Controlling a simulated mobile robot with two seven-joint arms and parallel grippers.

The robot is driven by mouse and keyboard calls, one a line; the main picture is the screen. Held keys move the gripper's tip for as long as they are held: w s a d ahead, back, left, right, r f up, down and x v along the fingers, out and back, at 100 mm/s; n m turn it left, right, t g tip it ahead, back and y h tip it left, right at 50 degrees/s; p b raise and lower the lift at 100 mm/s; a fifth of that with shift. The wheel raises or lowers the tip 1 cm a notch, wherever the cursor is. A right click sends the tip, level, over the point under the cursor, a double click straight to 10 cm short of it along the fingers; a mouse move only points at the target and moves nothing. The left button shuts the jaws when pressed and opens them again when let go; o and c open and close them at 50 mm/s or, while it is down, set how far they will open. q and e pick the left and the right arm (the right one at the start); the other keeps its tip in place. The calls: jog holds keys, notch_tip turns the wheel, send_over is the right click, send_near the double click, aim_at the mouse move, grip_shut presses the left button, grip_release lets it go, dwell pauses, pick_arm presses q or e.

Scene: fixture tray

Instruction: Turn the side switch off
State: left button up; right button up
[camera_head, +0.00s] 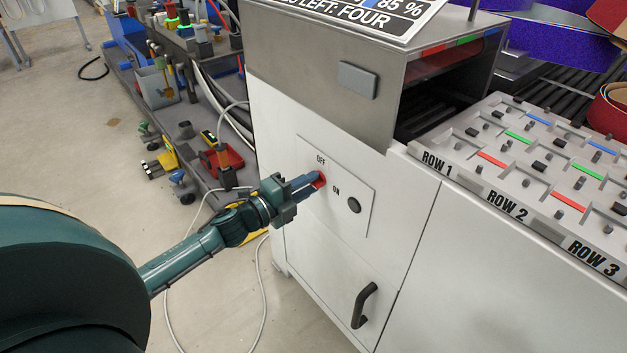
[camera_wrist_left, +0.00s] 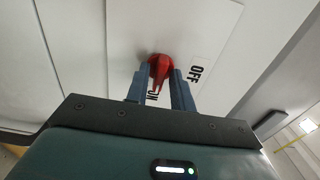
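The side switch is a red knob (camera_head: 319,180) on a pale panel on the front of the white cabinet. It also shows in the left wrist view (camera_wrist_left: 158,68), where its narrow tip points toward the ON label. The OFF label (camera_wrist_left: 196,73) is to the right there. My left gripper (camera_head: 306,184) is at the knob, hiding part of it in the head view. In the left wrist view its blue fingers (camera_wrist_left: 159,80) flank the knob closely and appear to touch its sides. My right gripper is not in view.
A black handle (camera_head: 364,305) sits below. A fixture tray (camera_head: 480,188) with labelled rows is at the right. A cluttered grey trolley (camera_head: 215,180) stands left of the cabinet.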

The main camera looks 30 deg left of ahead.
pick_arm(q)
grip_shut()
jog(key=n+p, duration=0.3)
jog(key=n, duration=0.2)
jog(key=shift+n+p, duration=0.4)
dwell(0.4)
